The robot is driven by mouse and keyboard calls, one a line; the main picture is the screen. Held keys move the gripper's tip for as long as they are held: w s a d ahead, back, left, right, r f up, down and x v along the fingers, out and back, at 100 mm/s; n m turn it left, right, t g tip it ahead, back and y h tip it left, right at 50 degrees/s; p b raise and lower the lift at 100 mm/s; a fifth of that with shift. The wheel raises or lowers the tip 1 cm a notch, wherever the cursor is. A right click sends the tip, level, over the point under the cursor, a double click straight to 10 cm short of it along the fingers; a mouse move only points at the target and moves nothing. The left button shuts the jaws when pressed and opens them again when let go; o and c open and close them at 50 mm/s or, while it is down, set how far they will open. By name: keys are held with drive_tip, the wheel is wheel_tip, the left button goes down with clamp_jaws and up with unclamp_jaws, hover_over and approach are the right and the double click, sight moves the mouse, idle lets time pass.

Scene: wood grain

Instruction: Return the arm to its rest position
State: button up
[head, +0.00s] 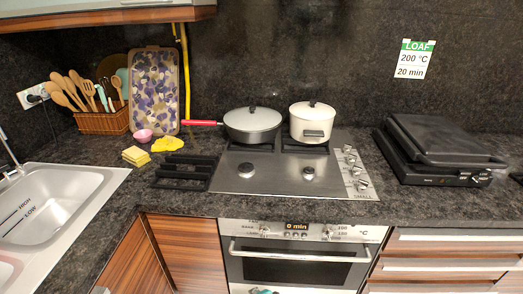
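My arm and gripper do not show in the head view, so whether the gripper is open or shut is hidden. The view looks onto a dark stone kitchen counter (300,204) with a steel hob (268,182) set into it. No part of the arm crosses the counter, the hob or the oven front.
A lidded pan (252,125) with a red handle and a white pot (312,124) stand on the hob's back. A black grill (438,150) is at right, a sink (48,205) at left. An oven (295,262) is below; a cabinet (110,17) overhangs upper left.

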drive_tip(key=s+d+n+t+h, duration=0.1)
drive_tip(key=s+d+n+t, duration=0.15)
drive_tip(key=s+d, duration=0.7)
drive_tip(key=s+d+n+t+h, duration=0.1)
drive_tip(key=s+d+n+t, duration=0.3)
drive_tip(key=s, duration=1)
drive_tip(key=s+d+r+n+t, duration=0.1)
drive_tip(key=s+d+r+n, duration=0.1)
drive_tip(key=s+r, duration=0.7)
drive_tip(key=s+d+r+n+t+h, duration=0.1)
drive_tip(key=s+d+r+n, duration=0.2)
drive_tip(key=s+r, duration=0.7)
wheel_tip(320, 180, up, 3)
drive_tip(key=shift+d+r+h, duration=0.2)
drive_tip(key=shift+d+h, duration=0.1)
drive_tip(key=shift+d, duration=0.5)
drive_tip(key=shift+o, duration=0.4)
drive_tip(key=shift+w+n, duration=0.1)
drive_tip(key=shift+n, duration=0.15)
